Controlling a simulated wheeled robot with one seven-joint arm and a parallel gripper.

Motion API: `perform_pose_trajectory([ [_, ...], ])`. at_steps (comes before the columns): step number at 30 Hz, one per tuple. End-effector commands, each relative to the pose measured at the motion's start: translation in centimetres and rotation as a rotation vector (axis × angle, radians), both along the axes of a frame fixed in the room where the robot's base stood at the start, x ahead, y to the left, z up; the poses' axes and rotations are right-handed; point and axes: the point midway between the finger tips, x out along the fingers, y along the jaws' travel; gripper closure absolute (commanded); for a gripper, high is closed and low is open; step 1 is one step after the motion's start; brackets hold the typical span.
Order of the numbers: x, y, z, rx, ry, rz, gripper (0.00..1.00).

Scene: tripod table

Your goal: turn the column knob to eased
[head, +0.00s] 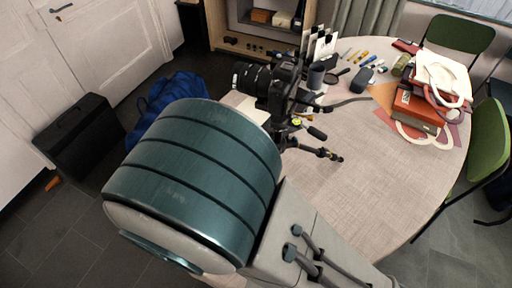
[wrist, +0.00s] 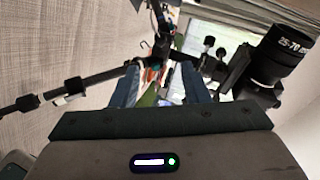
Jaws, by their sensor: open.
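A black camera (head: 268,82) sits on a small black tripod (head: 299,140) on the round table. The wrist view shows the camera lens (wrist: 283,50) at the upper right and a tripod leg (wrist: 75,88) at the left. My gripper (wrist: 158,72) is open, its two blue-grey fingers on either side of the tripod's middle. Dark parts and small coloured shapes show between the fingers; I cannot tell whether the column knob is among them. Two small black knobs (wrist: 214,47) show right of the fingers. My arm hides my gripper in the head view.
The round table (head: 375,160) has clear room right of the tripod. Red boxes (head: 418,108) and a white-handled bag stand at its far right. Green chairs (head: 490,140) stand at the right.

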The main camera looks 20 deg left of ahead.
Motion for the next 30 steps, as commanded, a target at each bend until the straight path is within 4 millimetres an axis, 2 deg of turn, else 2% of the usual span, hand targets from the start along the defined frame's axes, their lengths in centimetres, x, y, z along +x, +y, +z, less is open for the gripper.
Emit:
perform_pose_trajectory([
  [5,1.6,-0.6,-0.4,-0.003,-0.005,-0.008,0.59],
  [15,8.1,-2.3,-2.5,-0.005,-0.003,-0.004,0.59],
  [21,11.1,-3.0,-3.5,-0.002,-0.002,-0.001,0.59],
  [30,12.5,-3.4,-4.1,-0.001,-0.001,0.002,0.59],
])
